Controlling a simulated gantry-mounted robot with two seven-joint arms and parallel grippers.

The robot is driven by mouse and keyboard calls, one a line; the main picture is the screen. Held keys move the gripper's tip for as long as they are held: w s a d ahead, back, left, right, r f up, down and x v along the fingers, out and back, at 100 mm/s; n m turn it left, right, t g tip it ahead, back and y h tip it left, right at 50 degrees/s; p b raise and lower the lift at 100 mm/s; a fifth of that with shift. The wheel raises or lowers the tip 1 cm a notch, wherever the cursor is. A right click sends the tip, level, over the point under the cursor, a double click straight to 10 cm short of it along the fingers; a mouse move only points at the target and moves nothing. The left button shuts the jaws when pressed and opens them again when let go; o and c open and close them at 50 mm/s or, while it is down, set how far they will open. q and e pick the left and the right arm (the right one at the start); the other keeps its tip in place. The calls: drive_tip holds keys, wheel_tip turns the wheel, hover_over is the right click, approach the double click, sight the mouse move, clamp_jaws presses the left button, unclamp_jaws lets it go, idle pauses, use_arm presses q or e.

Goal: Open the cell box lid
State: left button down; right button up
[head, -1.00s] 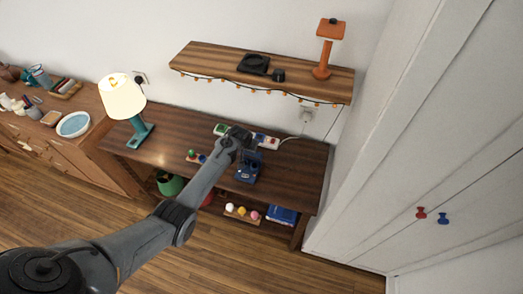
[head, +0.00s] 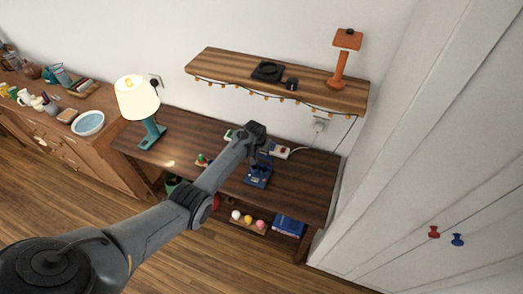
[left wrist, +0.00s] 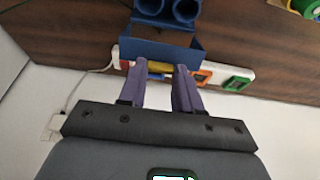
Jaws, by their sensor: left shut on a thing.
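The blue cell box (head: 257,176) stands on the dark wooden table. The left wrist view shows its two round tubes (left wrist: 168,10) at the top edge. Its blue lid (left wrist: 192,46) is raised, standing away from the tubes. My left gripper (left wrist: 160,68) is at the lid's outer edge, its two purple fingers shut on the lid; the exact contact is hard to make out. In the head view my left arm covers part of the lid and the fingers. My right gripper is in neither view.
A white power strip (left wrist: 240,73) with coloured plugs lies behind the box by the wall. A lit lamp (head: 138,98) stands at the table's left. A wall shelf (head: 220,68) hangs above. Balls in a tray (head: 247,223) sit below the tabletop.

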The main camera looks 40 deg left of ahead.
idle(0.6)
use_arm(q)
drive_tip(key=c, duration=0.8)
unclamp_jaws()
drive_tip(key=shift+o, duration=0.2)
drive_tip(key=shift+r, duration=0.1)
drive_tip(key=shift+s+d+r+p, duration=0.2)
drive_tip(key=shift+r+p, duration=0.2)
drive_tip(key=shift+r, duration=0.25)
drive_tip(key=p+v, duration=0.1)
drive_tip(key=v, duration=0.8)
drive_tip(key=shift+s, duration=0.1)
